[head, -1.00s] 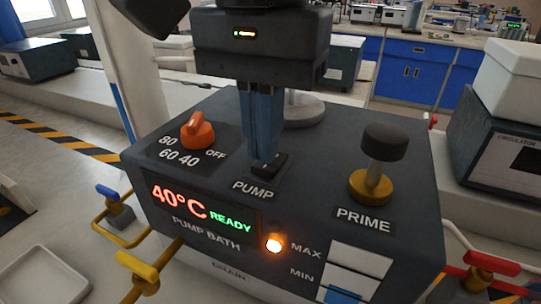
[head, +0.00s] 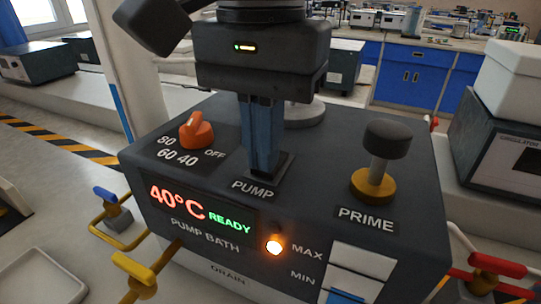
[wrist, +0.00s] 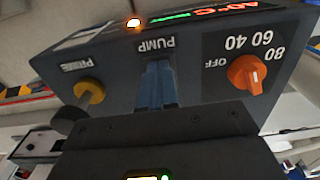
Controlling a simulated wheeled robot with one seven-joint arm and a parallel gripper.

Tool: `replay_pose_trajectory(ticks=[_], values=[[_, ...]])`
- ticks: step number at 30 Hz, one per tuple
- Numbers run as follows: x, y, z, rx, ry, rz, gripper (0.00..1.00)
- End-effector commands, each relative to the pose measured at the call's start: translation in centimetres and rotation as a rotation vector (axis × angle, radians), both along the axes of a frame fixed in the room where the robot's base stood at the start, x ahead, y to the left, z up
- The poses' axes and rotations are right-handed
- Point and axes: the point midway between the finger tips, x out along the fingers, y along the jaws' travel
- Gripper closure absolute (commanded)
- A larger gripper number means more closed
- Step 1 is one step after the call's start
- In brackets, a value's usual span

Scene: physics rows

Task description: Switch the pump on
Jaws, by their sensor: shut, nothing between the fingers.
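The pump bath (head: 300,225) is a dark box with a sloped top. Its display (head: 200,210) reads 40°C READY, and an amber lamp (head: 274,246) beside it glows. The PUMP switch (head: 287,160) sits behind its label; my gripper's fingers cover most of it. My gripper (head: 264,172) is shut and empty, pointing down with its blue fingertips at the switch; whether they touch it I cannot tell. In the wrist view the blue fingers (wrist: 157,85) reach to the PUMP label (wrist: 157,46), and the switch is hidden behind them.
An orange temperature knob (head: 196,131) stands left of my gripper. The tall PRIME plunger (head: 380,160) with a black top stands to the right. Yellow pipes with a blue handle (head: 105,194) and a yellow handle (head: 135,268) are at the left. A circulator (head: 510,150) is at right.

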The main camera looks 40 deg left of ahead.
Motion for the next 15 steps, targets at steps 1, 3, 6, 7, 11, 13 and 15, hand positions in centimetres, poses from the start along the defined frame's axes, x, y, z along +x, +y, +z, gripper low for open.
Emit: replay_pose_trajectory(ticks=[1, 3, 6, 7, 11, 13, 15], values=[[0.0, 0.0, -0.2, 0.000, 0.000, 0.000, 1.00], [0.0, 0.0, -0.2, 0.000, 0.000, 0.000, 1.00], [0.0, 0.0, 0.0, 0.000, 0.000, -0.001, 1.00], [0.0, 0.0, 0.1, 0.000, 0.000, -0.001, 1.00], [0.0, 0.0, 0.7, 0.000, -0.001, -0.001, 1.00], [0.0, 0.0, 1.2, 0.000, -0.001, -0.001, 1.00], [0.0, 0.0, 1.7, 0.000, -0.001, -0.001, 1.00]])
